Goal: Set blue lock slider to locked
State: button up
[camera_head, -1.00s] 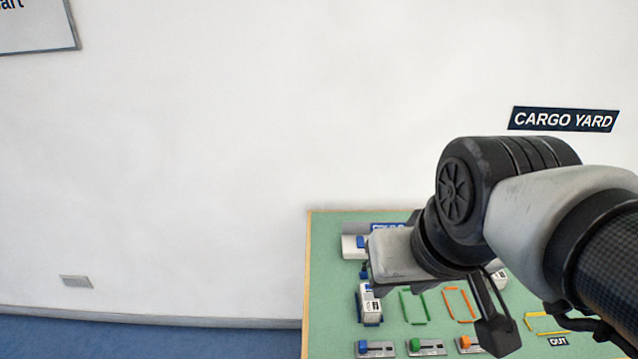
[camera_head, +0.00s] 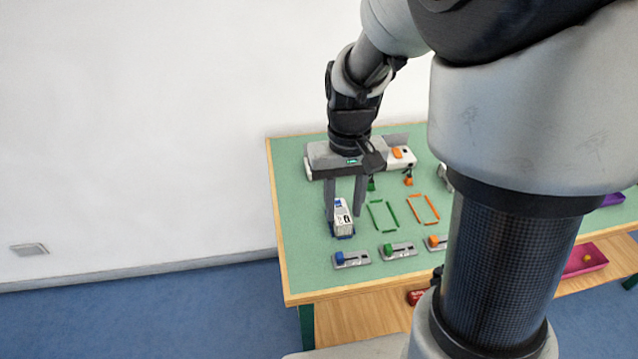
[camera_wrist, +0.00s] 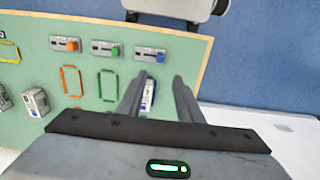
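The blue lock slider (camera_head: 351,259) lies on the green board near its front edge, a grey plate with a blue knob at its left end in the head view. It also shows in the wrist view (camera_wrist: 150,55), the knob at the right end there. My gripper (camera_head: 346,212) points down, open, behind the slider and apart from it. A white and blue container (camera_head: 343,220) stands between or just below my fingers; I cannot tell whether they touch it. In the wrist view my fingers (camera_wrist: 158,78) stand apart with the container showing between them.
Green (camera_head: 397,250) and orange (camera_head: 436,242) sliders stand in a row right of the blue one. Green (camera_head: 382,215) and orange (camera_head: 424,208) outlines lie behind them. A grey and white unit with an orange part (camera_head: 402,157) stands at the back. My arm hides the board's right part.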

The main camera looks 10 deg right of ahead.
aim_at(340, 255)
notch_tip(340, 255, down, 16)
jog(key=b, duration=0.4)
jog(key=shift+r, duration=0.25)
grip_shut()
